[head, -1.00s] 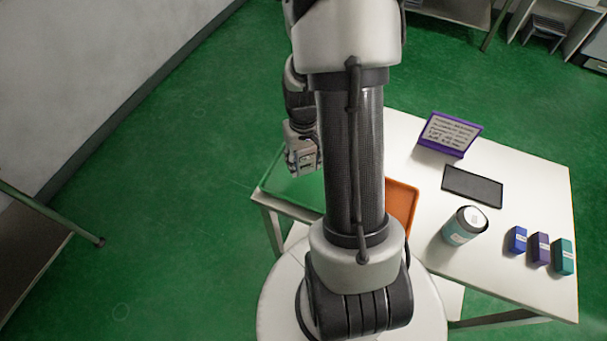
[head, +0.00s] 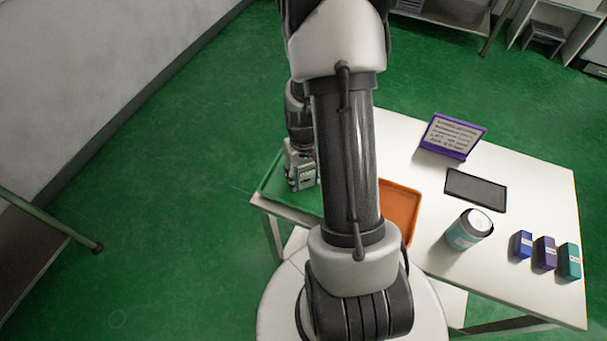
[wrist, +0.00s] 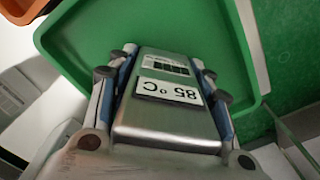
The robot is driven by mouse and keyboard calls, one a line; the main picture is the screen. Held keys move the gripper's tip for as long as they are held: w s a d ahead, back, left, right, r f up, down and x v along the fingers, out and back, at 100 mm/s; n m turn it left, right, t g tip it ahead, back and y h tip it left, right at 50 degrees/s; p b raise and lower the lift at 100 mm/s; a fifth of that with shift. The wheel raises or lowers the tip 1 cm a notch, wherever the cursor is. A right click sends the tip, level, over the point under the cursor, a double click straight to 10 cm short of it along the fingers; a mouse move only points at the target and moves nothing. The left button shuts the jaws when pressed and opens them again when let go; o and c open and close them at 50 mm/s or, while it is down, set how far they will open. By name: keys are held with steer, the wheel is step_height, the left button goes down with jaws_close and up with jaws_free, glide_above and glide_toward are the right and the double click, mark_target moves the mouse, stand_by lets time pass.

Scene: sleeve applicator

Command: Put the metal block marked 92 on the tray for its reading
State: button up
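A metal block (wrist: 168,122) fills the middle of the wrist view. Its white label reads "85 °C" upside down, with a barcode-like patch beside it; I see no 92 on it. My gripper (head: 302,180) has its blue-padded fingers against both sides of the block. In the wrist view the block is over the green tray (wrist: 85,30). I cannot tell whether it touches the tray floor. In the head view the green tray (head: 269,183) is at the table's left end, partly hidden by my arm. An orange tray (head: 400,208) is right of it, also partly hidden.
A purple-framed sign (head: 452,137) with text too small to read stands at the back of the white table (head: 520,215). A dark flat panel (head: 476,189), a labelled canister (head: 467,231), and blue (head: 522,244), purple (head: 544,252) and teal (head: 569,261) boxes occupy the right.

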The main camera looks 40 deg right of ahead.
steer(key=o, duration=0.3)
step_height(320, 180, up, 11)
steer(key=p, duration=0.4)
steer(key=shift+r, duration=0.8)
steer(key=w+a+r+n+t, duration=0.1)
steer(key=a+r, duration=0.4)
steer(key=r, duration=0.3)
steer(key=s+a+r+n+t, duration=0.1)
steer(key=s+a+r, duration=0.2)
steer(key=a+r, duration=0.1)
steer(key=s+a+r+n+t, duration=0.1)
steer(key=s+a+r, duration=0.3)
steer(key=a, duration=0.2)
steer(key=s+a+r+n+t, duration=0.1)
steer(key=s+a+r, duration=0.2)
steer(key=a+r, duration=0.2)
steer(key=shift+s+a+n+t, duration=0.15)
steer(key=shift+s+n+t, duration=0.1)
steer(key=shift+n+t, duration=0.05)
